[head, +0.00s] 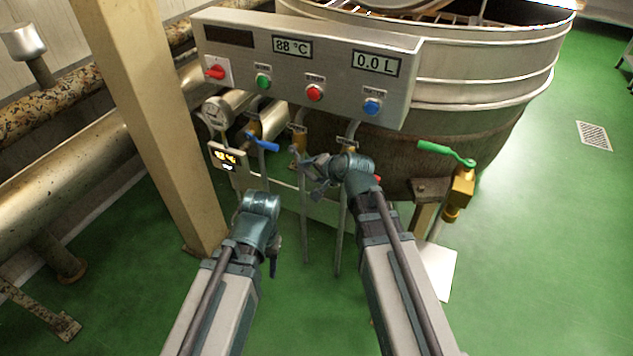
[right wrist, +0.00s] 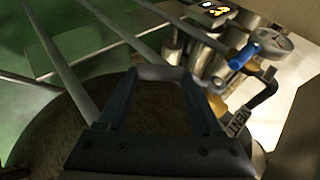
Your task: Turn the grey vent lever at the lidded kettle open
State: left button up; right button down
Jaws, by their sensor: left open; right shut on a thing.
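The steel kettle (head: 480,80) stands behind the control panel (head: 300,62); its top is cut off by the picture edge. My right gripper (head: 308,167) is below the panel, in front of the brass valves (head: 298,132). In the head view the gripper mostly covers the lever. My left gripper (head: 272,262) is low at the left, apart from the kettle, open, its fingers mostly hidden.
A blue-handled valve (head: 262,142) and a gauge (head: 215,112) are left of my right gripper. A green lever (head: 445,150) sits at the right on a brass valve. A beige post (head: 150,110) and pipes stand at the left.

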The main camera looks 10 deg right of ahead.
jog(key=w+a+f+m+t+y+b, duration=0.2)
jog(key=a+f+t+y+b, duration=0.2)
jog(key=b, duration=1.3)
jog(key=shift+w+m+t+y, duration=0.3)
jog(key=shift+w+t+y, duration=0.05)
jog(key=shift+t+y, duration=0.7)
jog(key=shift+a, duration=0.15)
jog(key=shift+c, duration=0.2)
grip_release()
